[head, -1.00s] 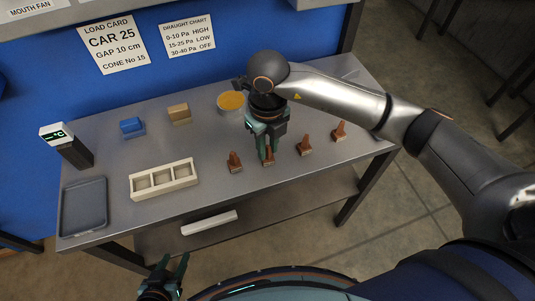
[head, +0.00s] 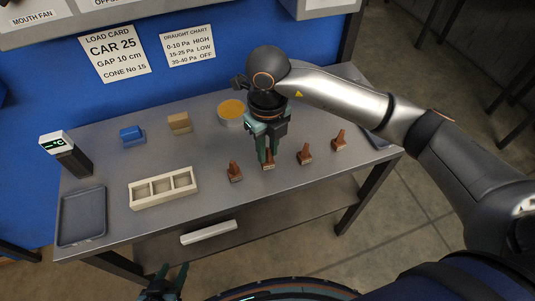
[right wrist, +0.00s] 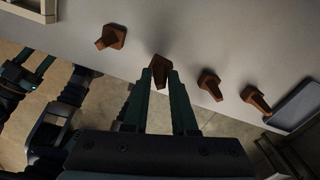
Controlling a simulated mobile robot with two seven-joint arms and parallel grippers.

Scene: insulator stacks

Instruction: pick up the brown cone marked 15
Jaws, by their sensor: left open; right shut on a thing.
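Several small brown cones on square bases stand in a row near the front edge of the grey table. My right gripper (head: 267,160) points down and is shut on the second cone from the left (head: 269,165), which appears to be still at table level. In the right wrist view this cone (right wrist: 160,72) sits between the fingertips. The leftmost cone (head: 235,173) and two cones to the right, one nearer (head: 304,155) and one farther (head: 339,141), stand free. I cannot read any number on the cones. My left gripper (head: 166,279) is open and empty, below the table's front edge.
On the table (head: 205,155) are a cream three-compartment tray (head: 163,203), a grey tray (head: 82,217), a meter (head: 68,155), a blue block (head: 132,135), a tan block (head: 179,123) and a round orange-topped tin (head: 231,110). A load card (head: 115,55) reads "CONE No 15".

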